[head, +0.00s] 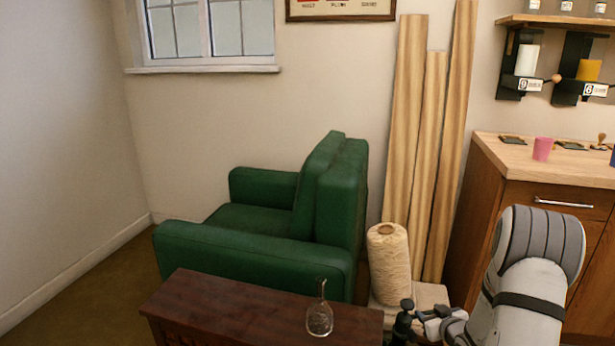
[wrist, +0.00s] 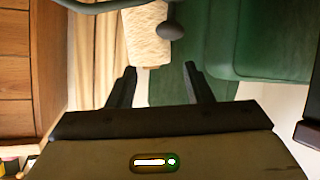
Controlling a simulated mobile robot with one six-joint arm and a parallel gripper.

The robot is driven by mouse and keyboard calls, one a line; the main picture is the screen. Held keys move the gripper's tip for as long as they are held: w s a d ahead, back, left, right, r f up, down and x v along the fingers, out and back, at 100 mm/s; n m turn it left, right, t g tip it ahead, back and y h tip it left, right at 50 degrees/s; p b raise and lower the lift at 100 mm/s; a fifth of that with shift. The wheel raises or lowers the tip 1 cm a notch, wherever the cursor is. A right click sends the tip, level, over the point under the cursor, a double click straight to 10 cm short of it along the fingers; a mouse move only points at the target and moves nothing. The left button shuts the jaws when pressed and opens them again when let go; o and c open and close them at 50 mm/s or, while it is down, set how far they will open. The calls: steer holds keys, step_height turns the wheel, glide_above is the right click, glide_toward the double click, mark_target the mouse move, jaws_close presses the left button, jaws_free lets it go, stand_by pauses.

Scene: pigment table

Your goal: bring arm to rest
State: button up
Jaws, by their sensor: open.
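My gripper (head: 404,316) is low at the right of the head view, close to the right end of a dark wooden table and in front of a cone of cream twine. In the wrist view its two dark fingers (wrist: 160,67) stand apart, with nothing held between them. The twine cone (head: 388,262) stands upright on a pale block and shows beyond the fingers in the wrist view (wrist: 146,38). I cannot tell whether the gripper touches the table edge or the block.
A glass bottle (head: 320,318) stands on the dark table (head: 215,303), left of my gripper. A green armchair (head: 255,245) is behind. Tall planks (head: 405,130) lean on the wall. A wooden cabinet (head: 560,197) with a pink cup (head: 543,149) on top is at right.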

steer(key=s+a+r+m+g+h+p, duration=0.1)
steer(key=s+a+r+g+p, duration=0.2)
steer(key=r, duration=0.6)
steer(key=s+a+r+h+p, duration=0.1)
steer(key=s+a+r+p, duration=0.2)
steer(key=r, duration=0.6)
steer(key=s+a+r+m+g+h+p, duration=0.1)
steer(key=s+a+r+g+p, duration=0.15)
steer(key=r+p, duration=0.45)
steer(key=s+a+r+g+y+p, duration=0.1)
steer(key=s+a+r+g+p, duration=0.1)
steer(key=s+a+r, duration=0.4)
steer(key=s+a+r+m+g+y+p, duration=0.1)
steer(key=s+a+r+p, duration=0.4)
steer(key=s+r, duration=0.7)
steer(key=s+g, duration=0.1)
steer(key=s, duration=0.3)
steer(key=shift+a+r, duration=0.2)
steer(key=shift+a, duration=0.15)
